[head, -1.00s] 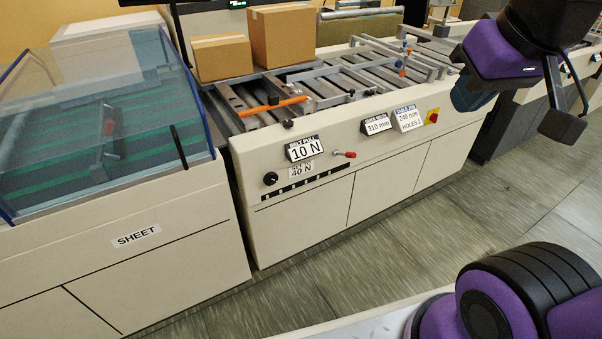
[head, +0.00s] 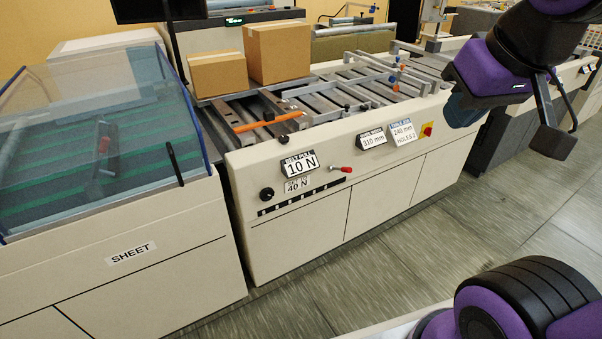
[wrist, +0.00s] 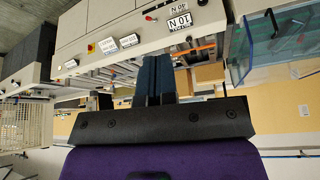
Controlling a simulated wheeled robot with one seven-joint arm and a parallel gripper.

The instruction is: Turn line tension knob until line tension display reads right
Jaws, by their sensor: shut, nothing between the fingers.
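A display headed BELT PULL (head: 299,165) reads 10 N on the front of the cream machine. A smaller label (head: 297,185) just below it reads 40 N; its upper line is too small to read. A round black knob (head: 266,194) is on the panel left of that label. No lettering reading line tension is legible. My gripper (head: 460,108) is shut and empty in the air, well to the right of the knob. In the upside-down wrist view its dark blue fingers (wrist: 153,62) are together; the 10 N display (wrist: 180,20) shows beyond them, and the knob cannot be made out.
A red-tipped lever (head: 342,169) sticks out right of the display. Signs reading 310 mm (head: 373,140) and 240 mm (head: 402,131) are farther right. Cardboard boxes (head: 279,52) stand on top. The machine labelled SHEET (head: 131,253) adjoins at left. Floor (head: 400,235) in front is clear.

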